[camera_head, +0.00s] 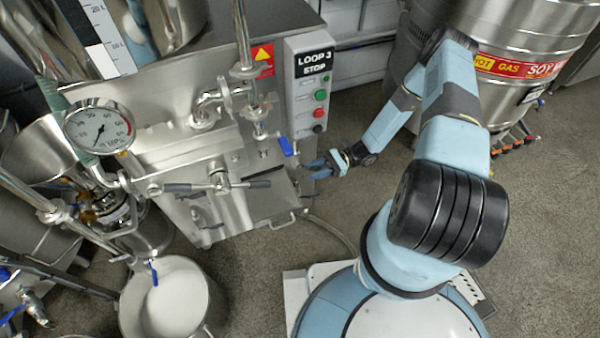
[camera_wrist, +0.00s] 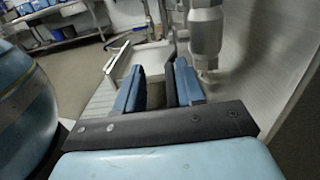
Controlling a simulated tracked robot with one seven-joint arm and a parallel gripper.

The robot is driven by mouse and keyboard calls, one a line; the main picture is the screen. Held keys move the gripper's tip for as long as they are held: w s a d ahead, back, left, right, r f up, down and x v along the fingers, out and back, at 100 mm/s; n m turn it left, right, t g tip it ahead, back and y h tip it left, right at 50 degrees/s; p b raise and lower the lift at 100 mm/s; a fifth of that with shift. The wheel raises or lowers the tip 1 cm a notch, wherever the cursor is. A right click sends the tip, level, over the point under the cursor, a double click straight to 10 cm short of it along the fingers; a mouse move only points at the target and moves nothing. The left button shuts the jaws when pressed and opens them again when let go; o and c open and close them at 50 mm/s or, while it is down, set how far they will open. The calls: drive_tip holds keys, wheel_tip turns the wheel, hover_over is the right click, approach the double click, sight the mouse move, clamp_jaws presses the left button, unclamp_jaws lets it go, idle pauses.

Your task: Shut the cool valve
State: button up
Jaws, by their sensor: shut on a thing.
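A blue valve lever (camera_head: 286,146) hangs below a steel valve on the upright pipe at the front of the mill. I take it to be the cool valve, but no label for it is readable. My gripper (camera_head: 314,168) is right beside the lever, at its lower right, with its blue fingers reaching toward the mill. In the wrist view the two fingers (camera_wrist: 158,82) stand a little apart, shut on the lever. The grip itself is small and hard to make out. A grey pipe fitting (camera_wrist: 206,38) stands just beyond the right finger.
A control box (camera_head: 309,85) marked LOOP 3 STOP stands above my gripper. A dial gauge (camera_head: 100,127) and a bar handle (camera_head: 218,185) are on the left. A pot of white liquid (camera_head: 168,300) stands on the floor. A steel drum (camera_head: 525,45) stands at the back right.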

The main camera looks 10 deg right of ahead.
drive_tip(key=shift+w+a+f, duration=0.1)
drive_tip(key=shift+a+f, duration=0.1)
drive_tip(key=shift+a, duration=0.1)
drive_tip(key=f+v, duration=0.1)
drive_tip(key=v, duration=1.3)
drive_tip(key=shift+d+f, duration=0.2)
drive_tip(key=shift+d, duration=0.15)
idle(1.0)
drive_tip(key=shift+w+d, duration=0.1)
drive_tip(key=shift+w, duration=0.05)
drive_tip(key=v, duration=1.3)
drive_tip(key=shift+d, duration=0.35)
drive_tip(key=shift+r, duration=0.1)
